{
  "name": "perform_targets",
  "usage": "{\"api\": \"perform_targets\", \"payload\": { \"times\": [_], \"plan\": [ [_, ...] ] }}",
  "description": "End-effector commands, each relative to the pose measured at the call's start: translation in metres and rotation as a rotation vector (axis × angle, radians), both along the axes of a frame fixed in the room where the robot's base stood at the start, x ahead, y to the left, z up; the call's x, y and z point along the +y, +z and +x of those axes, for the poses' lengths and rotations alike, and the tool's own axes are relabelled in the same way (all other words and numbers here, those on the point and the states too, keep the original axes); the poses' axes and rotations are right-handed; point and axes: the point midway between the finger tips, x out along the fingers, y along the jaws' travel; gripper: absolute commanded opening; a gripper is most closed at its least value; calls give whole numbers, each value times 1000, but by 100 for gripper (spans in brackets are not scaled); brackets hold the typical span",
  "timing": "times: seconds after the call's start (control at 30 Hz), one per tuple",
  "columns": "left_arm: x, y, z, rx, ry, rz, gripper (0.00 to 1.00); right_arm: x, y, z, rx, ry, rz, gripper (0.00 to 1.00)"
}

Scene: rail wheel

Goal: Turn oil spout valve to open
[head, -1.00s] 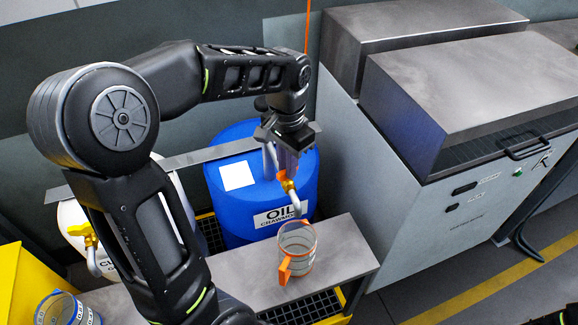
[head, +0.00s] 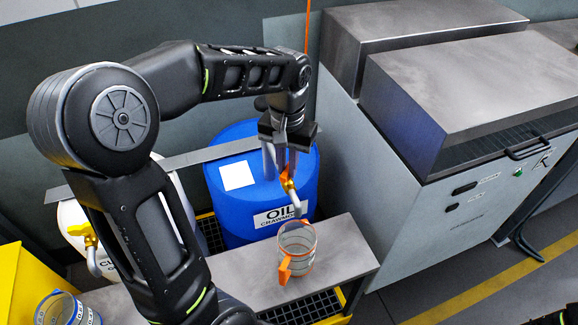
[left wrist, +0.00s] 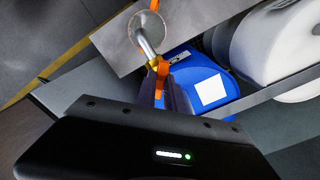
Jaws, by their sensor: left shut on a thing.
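The blue oil barrel (head: 240,205) with an "OIL" label stands behind a grey shelf (head: 345,250). Its spout (head: 294,201) points down at the front, with an orange valve handle (head: 286,178) on top. My left gripper (head: 283,172) reaches down from above and is shut on the valve handle. In the left wrist view the orange handle (left wrist: 162,68) shows at the fingers, with the silver spout (left wrist: 145,43) beyond. A clear jug (head: 298,243) with an orange handle stands on the shelf below the spout. My right gripper is not clearly in view.
A white barrel (head: 72,215) with a yellow-handled spout (head: 85,233) stands to the left, partly behind my left arm. A blue-rimmed jug (head: 68,308) is at lower left. A grey machine cabinet (head: 440,215) stands at right.

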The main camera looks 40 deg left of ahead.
Motion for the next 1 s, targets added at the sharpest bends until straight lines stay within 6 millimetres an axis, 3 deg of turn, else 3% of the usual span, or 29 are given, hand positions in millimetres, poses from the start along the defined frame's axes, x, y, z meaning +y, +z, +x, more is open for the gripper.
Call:
{"api": "perform_targets", "payload": {
  "times": [0.3, 0.67, 0.97, 1.0],
  "plan": [
    [0, 0, 0, -1, 348, 0, 0, 0, 0, 0, 0, 0, 0, 36],
    [0, 0, 0, -1, 392, 0, 0, 0, 0, 0, 0, 0, 0, 36],
    [0, 0, 0, -2, 728, 0, 0, 0, -1, 0, 0, 0, 0, 36],
    [0, 0, 0, -2, 737, 0, 14, 0, -1, 0, 0, 0, 0, 36]
  ]
}}
